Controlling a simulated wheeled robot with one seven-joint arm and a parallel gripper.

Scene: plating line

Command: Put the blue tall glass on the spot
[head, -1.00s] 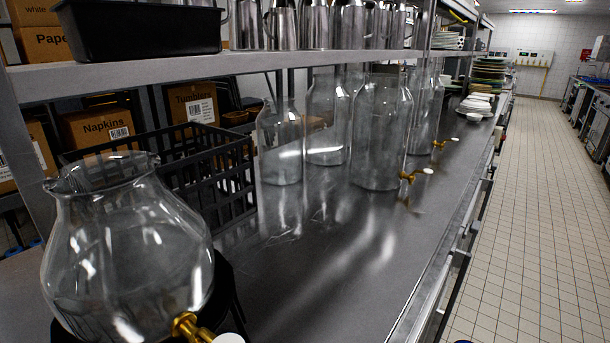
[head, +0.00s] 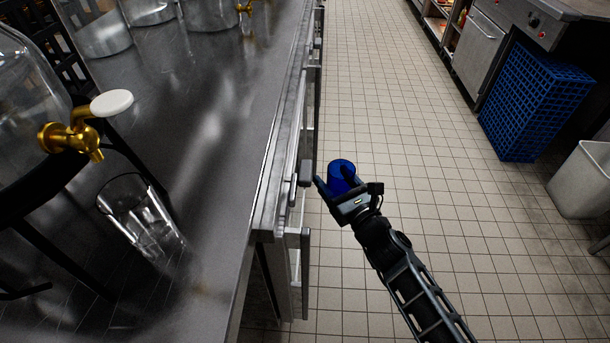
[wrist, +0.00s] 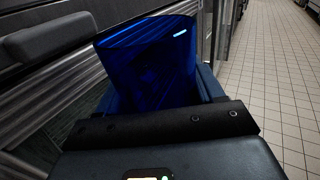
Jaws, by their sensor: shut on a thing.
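The blue tall glass (head: 341,168) is held in my gripper (head: 337,186), over the floor just right of the counter's front edge. It also shows in the wrist view (wrist: 150,65), where it fills the space between the fingers (wrist: 155,95). The gripper is shut on the glass. The lower part of the glass is hidden by the gripper. I cannot make out a marked spot in either view.
The steel counter (head: 215,130) runs along the left. A clear glass (head: 140,215) stands on it beneath a dispenser's brass tap (head: 75,135). Drawer handles (head: 304,172) jut out near my gripper. A blue crate (head: 535,100) and a pale bin (head: 582,180) stand right; the tiled floor between is clear.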

